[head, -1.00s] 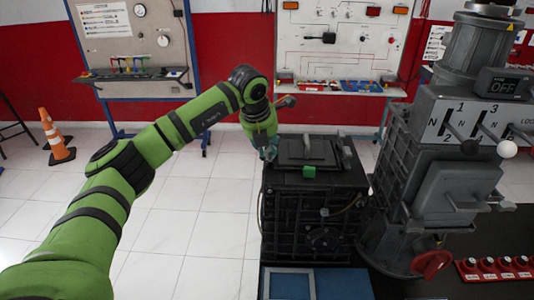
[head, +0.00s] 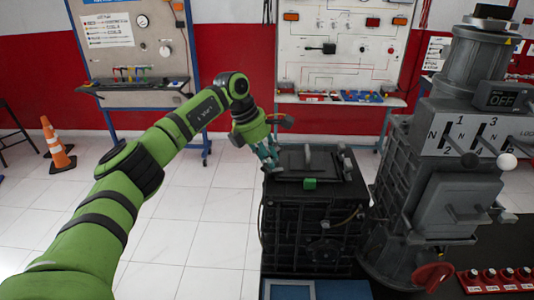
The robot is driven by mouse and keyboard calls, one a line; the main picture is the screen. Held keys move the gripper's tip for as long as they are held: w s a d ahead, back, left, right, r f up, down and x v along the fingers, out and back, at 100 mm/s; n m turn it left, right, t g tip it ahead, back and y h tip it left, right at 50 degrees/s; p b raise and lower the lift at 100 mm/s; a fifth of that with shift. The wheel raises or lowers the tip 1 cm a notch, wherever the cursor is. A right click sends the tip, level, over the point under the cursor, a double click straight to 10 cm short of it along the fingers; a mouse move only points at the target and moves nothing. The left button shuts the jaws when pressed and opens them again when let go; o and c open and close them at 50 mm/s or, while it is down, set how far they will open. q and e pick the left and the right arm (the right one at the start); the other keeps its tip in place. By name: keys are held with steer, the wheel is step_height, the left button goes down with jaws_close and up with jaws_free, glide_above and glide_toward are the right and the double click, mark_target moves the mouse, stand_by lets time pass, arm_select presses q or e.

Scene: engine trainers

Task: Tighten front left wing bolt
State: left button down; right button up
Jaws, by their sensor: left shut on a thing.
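A dark box-shaped trainer unit (head: 315,225) stands right of the middle in the head view, with a lid (head: 325,167) on top. My left gripper (head: 269,157) reaches down to the box's top left edge with its teal fingers. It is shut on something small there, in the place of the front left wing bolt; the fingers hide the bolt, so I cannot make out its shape. A grey upright piece (head: 308,159) stands on the lid and a green block (head: 310,183) sits at its front edge. My right gripper is not in view.
A large grey gearbox trainer (head: 458,208) with levers stands close on the right. A red knob (head: 432,276) and a red switch strip (head: 495,281) are at lower right. An orange cone (head: 56,150) stands far left. The tiled floor left of the box is clear.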

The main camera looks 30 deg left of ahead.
arm_select(q)
steer(key=shift+d+m+g+p, duration=0.1)
steer(key=shift+m+g+p, duration=0.35)
steer(key=shift+m, duration=0.75)
steer(key=shift+f+m, duration=0.1)
steer(key=shift+m, duration=0.2)
steer(key=c, duration=1)
jaws_free()
steer(key=shift+c, duration=0.2)
steer(key=shift+w, duration=0.15)
steer(key=v, duration=1.2)
steer(key=shift+f, duration=0.15)
